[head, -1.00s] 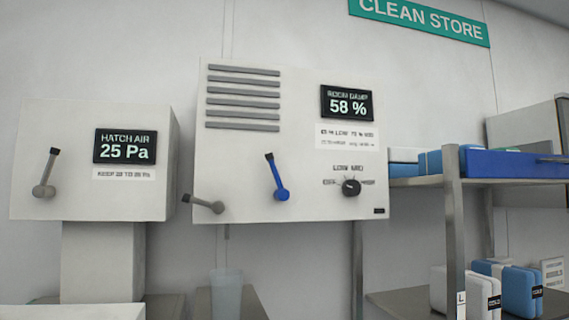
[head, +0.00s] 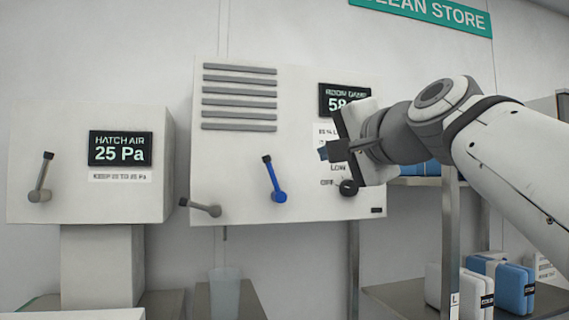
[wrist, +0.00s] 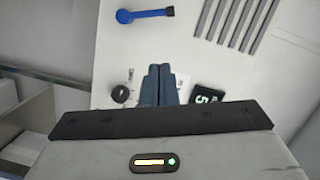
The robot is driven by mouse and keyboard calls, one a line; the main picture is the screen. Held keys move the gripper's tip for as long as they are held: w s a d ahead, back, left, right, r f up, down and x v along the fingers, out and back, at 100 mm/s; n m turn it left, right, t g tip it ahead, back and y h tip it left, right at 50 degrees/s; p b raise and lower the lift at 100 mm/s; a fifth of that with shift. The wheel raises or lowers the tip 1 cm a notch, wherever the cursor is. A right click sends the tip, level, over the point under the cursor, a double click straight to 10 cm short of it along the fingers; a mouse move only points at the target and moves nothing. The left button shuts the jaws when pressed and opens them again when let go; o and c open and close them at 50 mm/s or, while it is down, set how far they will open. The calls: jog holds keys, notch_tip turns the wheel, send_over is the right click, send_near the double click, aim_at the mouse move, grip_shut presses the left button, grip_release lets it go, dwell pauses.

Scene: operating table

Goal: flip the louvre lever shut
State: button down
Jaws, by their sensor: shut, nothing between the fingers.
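A blue lever (head: 274,180) with a black tip stands on the front of the white central box (head: 230,160), below its grey louvre slats (head: 240,98). It points up and slightly left from its pivot. In the wrist view the blue lever (wrist: 145,14) is near the top, beyond my fingertips. My gripper (head: 328,151) is shut and empty, right of the blue lever and apart from it. Its dark fingers (wrist: 158,72) show together in the wrist view. A grey lever (head: 203,207) sticks out at the box's lower left. No label naming a louvre lever is readable.
The hatch air box (head: 60,205) at left has its own upright grey lever (head: 41,176) and a 25 Pa display (head: 120,148). A dark knob (head: 348,188) sits below my gripper. A metal shelf (head: 450,235) with packs stands at right.

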aim_at(272, 177)
jog(key=p+x, duration=0.1)
jog(key=x, duration=0.3)
jog(key=a+p+x, duration=0.1)
jog(key=p+x, duration=0.1)
jog(key=x, duration=0.2)
jog(key=s+a+f+p+x, duration=0.1)
jog(key=x, duration=0.3)
jog(key=shift+a+p, duration=0.25)
jog(key=shift+p, duration=0.05)
